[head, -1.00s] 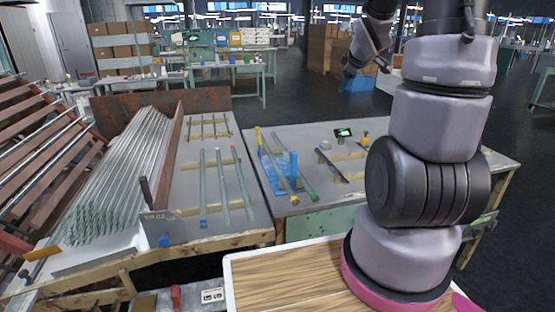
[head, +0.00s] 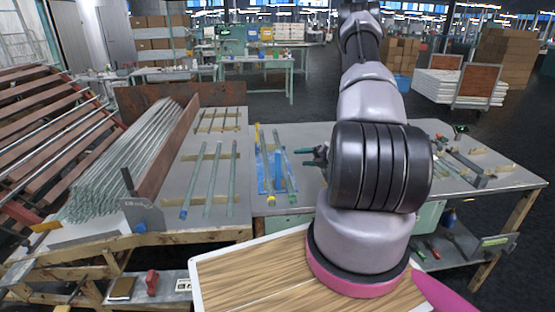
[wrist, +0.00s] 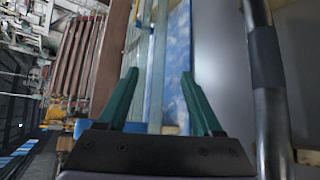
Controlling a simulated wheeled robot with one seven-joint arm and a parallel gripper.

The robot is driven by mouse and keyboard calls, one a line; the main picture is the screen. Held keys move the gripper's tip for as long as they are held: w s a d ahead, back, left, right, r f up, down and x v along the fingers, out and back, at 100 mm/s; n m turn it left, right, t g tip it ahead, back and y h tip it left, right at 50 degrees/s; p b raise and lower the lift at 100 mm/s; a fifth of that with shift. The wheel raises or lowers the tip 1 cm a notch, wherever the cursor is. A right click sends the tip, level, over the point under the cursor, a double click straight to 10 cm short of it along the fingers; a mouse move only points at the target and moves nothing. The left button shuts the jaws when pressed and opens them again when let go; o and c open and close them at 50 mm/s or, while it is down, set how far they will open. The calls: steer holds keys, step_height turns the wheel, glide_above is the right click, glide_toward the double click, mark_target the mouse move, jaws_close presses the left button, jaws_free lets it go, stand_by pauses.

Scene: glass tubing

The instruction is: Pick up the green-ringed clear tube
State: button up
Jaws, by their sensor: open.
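In the wrist view my gripper (wrist: 160,75) is open. A clear tube (wrist: 158,60) shows lengthwise between the fingers, over a blue surface (wrist: 180,50). I cannot tell which tube it is or how far it is from the fingers.
Several tubes (head: 213,178) lie on the left table, beside a sloped stack of glass tubes (head: 130,160). A thick grey bar with a black band (wrist: 262,60) stands close on the right in the wrist view. Parts and blocks (head: 460,160) lie on the table right of my arm.

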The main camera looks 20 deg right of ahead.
steer(key=x, duration=1)
steer(key=shift+w, duration=0.25)
steer(key=shift+c, duration=0.4)
jaws_close()
